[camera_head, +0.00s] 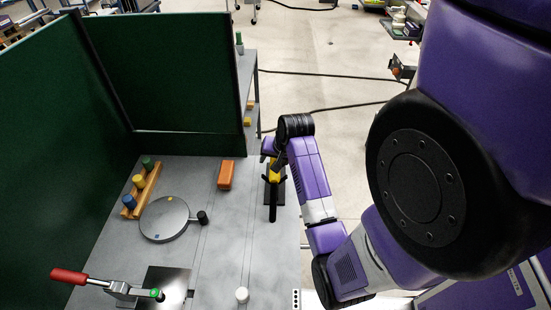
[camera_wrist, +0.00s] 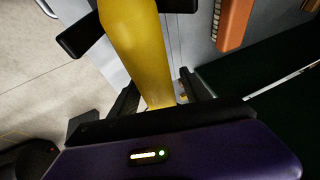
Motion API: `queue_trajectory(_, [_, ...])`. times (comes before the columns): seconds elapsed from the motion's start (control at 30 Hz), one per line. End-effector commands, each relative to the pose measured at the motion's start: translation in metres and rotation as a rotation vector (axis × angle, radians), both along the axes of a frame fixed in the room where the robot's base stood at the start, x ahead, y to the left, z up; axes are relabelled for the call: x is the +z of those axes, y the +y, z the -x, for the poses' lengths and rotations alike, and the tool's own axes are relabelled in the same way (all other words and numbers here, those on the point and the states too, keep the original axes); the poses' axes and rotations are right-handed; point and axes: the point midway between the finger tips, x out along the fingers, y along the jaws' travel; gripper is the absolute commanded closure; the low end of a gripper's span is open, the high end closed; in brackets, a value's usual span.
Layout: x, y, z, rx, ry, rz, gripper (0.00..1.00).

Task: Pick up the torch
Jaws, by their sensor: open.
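The torch shows as a yellow body (camera_wrist: 138,45) with black parts in the wrist view, running from the top edge down between my fingers. In the head view, its yellow part (camera_head: 275,171) shows near the table's right edge, with a long black part just below it. My gripper (camera_head: 271,163) is over the yellow part at the end of my purple arm. In the wrist view my gripper (camera_wrist: 160,96) is open, with a dark finger on each side of the yellow body. Whether the fingers touch it I cannot tell. The torch's lower end is hidden behind my gripper.
An orange block (camera_head: 226,174) lies left of the torch. Further left are a round grey disc (camera_head: 164,218), a wooden rack (camera_head: 142,189) with coloured pegs, and a red-handled clamp (camera_head: 98,281). A white cylinder (camera_head: 242,295) stands in front. Green panels (camera_head: 165,70) close off the back and left.

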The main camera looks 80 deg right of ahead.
Motion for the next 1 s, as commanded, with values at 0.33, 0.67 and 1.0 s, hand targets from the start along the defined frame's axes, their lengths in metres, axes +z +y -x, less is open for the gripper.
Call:
queue_trajectory(0.33, [0.0, 0.0, 0.0, 0.0, 0.0, 0.001, 0.76])
queue_trajectory(0.67, [0.002, -0.001, -0.001, 0.0, -0.002, 0.005, 1.0])
queue_trajectory(1.0, [0.022, -0.011, -0.008, 0.002, -0.004, 0.009, 1.0])
